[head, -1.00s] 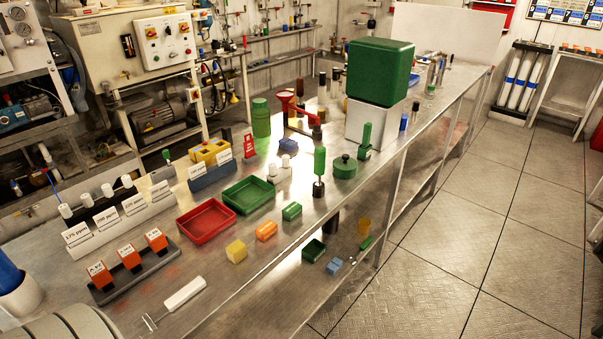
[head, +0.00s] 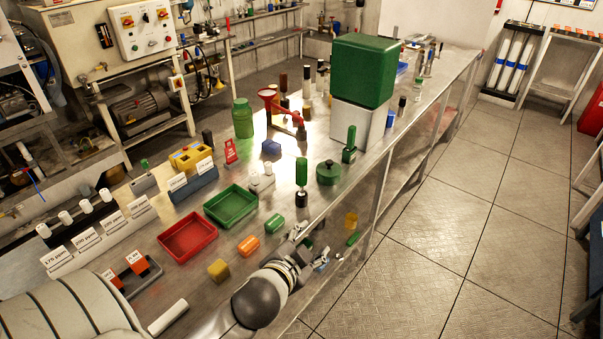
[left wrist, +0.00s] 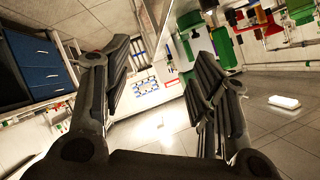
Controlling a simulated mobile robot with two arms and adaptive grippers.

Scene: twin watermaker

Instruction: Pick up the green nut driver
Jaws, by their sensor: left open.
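Two other green-handled items stand upright: one with a black lower end (head: 301,172) and one on a green base (head: 350,140). My right gripper is not in view.
A yellow cup (head: 351,220) is close to the green handle. An orange block (head: 248,245), a yellow block (head: 218,269), a green block (head: 275,224), a red tray (head: 188,238) and a green tray (head: 230,207) are left of the gripper. Open floor (head: 430,250) lies right of the bench.

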